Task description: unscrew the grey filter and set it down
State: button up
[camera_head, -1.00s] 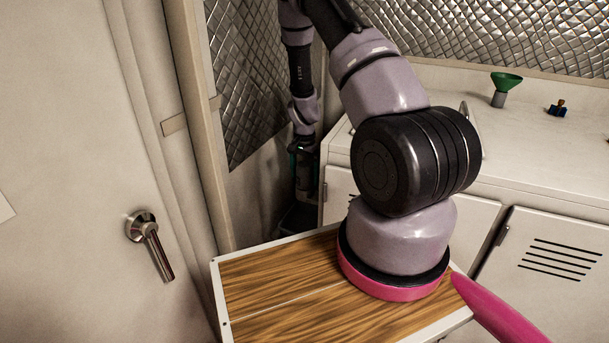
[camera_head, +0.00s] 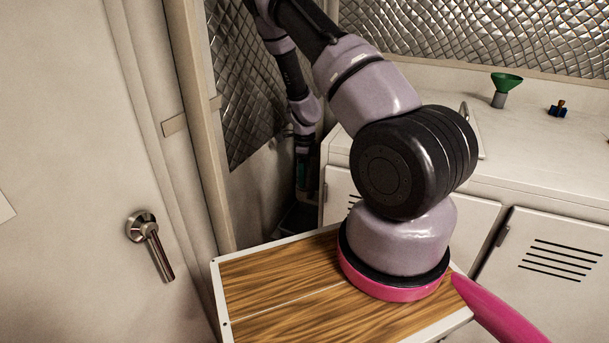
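I cannot make out the grey filter in this view. My gripper (camera_head: 304,178) hangs at the far end of my arm, pointing down in the dark gap between the quilted metal wall and the white counter. It is small and in shadow, with a hint of teal near it. I cannot tell whether its fingers are open or shut, or whether they hold anything. A dark shape (camera_head: 297,218), perhaps a bin, lies low in the gap below it, partly hidden.
A white counter (camera_head: 420,110) with vented doors stands at the right. A door with a metal handle (camera_head: 150,244) is at the left.

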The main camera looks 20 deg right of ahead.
jog(key=c, duration=0.3)
jog(key=n, duration=0.6)
jog(key=shift+d+n, duration=0.1)
jog(key=shift+n, duration=0.3)
jog(key=shift+c, duration=0.2)
jog(key=n, duration=0.8)
jog(key=o, duration=1.5)
